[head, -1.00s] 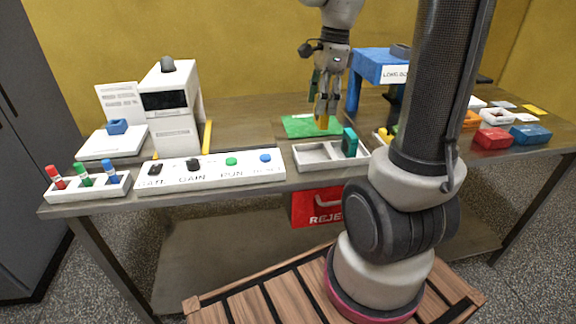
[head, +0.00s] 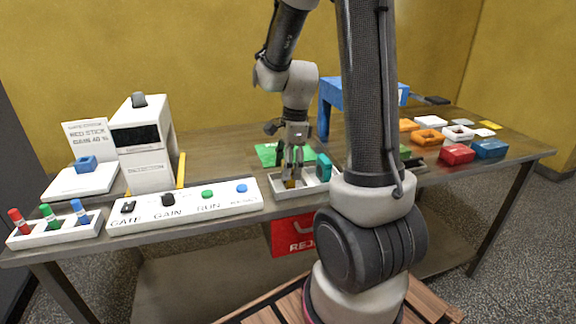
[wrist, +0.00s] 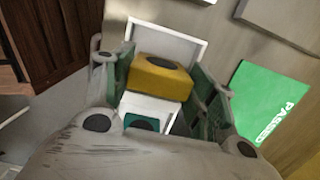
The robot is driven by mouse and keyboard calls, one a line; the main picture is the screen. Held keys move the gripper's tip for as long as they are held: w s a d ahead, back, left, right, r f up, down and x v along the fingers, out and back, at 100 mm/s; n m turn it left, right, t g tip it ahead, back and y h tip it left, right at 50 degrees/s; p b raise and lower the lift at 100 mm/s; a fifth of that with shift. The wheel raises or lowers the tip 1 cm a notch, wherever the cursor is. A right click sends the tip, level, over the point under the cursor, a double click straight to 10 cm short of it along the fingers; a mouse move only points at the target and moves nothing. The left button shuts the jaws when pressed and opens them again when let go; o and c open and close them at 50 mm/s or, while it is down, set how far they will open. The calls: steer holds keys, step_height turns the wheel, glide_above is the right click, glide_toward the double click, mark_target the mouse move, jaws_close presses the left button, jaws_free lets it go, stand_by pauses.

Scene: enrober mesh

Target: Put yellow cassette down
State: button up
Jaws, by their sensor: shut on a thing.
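The yellow cassette (wrist: 160,76) is between the fingers of my gripper (head: 291,176) and has a dark round spot on top. In the head view the cassette (head: 290,184) is small and partly hidden by the fingers. It is at the left compartment of the white two-part tray (head: 281,195), low down; I cannot tell whether it touches the tray floor. The tray (wrist: 201,37) also shows around it in the wrist view. A teal cassette (head: 323,167) stands in the right compartment and shows in the wrist view (wrist: 141,123).
A green mat (head: 267,154) marked PASSED in the wrist view (wrist: 264,105) lies behind the tray. A button panel (head: 185,207) is left of the tray. A blue arch (head: 331,95) stands behind. Red (head: 457,154) and blue (head: 490,149) blocks lie right. A red reject bin (head: 293,236) hangs below.

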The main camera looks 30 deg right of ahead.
steer(key=o, duration=1)
step_height(320, 180, up, 12)
steer(key=d, duration=0.1)
steer(key=s+a+r+n+t, duration=0.1)
steer(key=s+n, duration=0.4)
steer(key=n, duration=0.2)
steer(key=s+a+r+n+t+h, duration=0.1)
steer(key=s+r+n, duration=0.1)
steer(key=s+n, duration=0.4)
steer(key=s+a+r+n+t, duration=0.1)
steer(key=s+a+n+t, duration=0.1)
steer(key=s+n, duration=0.3)
steer(key=shift+s+r+n, duration=0.1)
steer(key=shift+s+n, duration=0.05)
steer(key=shift+n, duration=0.65)
steer(key=shift+s+r+n, duration=0.1)
steer(key=shift+n, duration=0.7)
